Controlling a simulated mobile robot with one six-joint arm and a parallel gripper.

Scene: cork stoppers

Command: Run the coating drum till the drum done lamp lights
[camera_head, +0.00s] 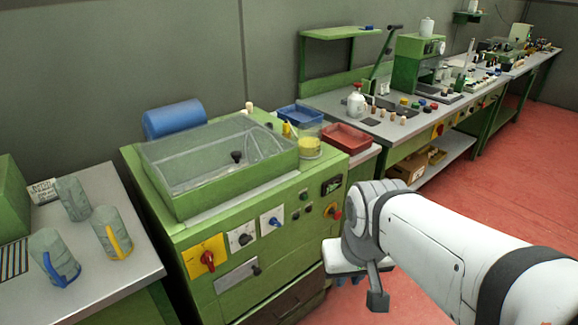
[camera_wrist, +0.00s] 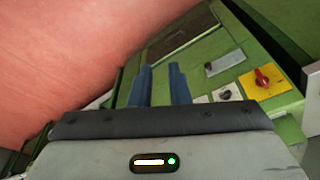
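The coating drum appears to be the green cabinet (camera_head: 196,222) with a clear lid (camera_head: 215,160), in the middle left of the head view. Its front has a red rotary switch (camera_head: 208,260) on a yellow plate, a black knob (camera_head: 241,237), a blue knob (camera_head: 272,221), several small round buttons or lamps and a small dark display (camera_head: 331,185). I cannot tell which is the done lamp or whether it is lit. My gripper (camera_wrist: 159,69) points toward the cabinet front, fingers apart with a narrow empty gap. The red switch also shows in the wrist view (camera_wrist: 262,78).
A side table (camera_head: 95,285) with several grey jugs stands left. A blue cylinder (camera_head: 174,118) lies behind the cabinet. A blue tray (camera_head: 298,114), a jar of yellow stuff (camera_head: 310,148) and a red tray (camera_head: 346,137) are at right. Red floor (camera_head: 500,195) is open at right.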

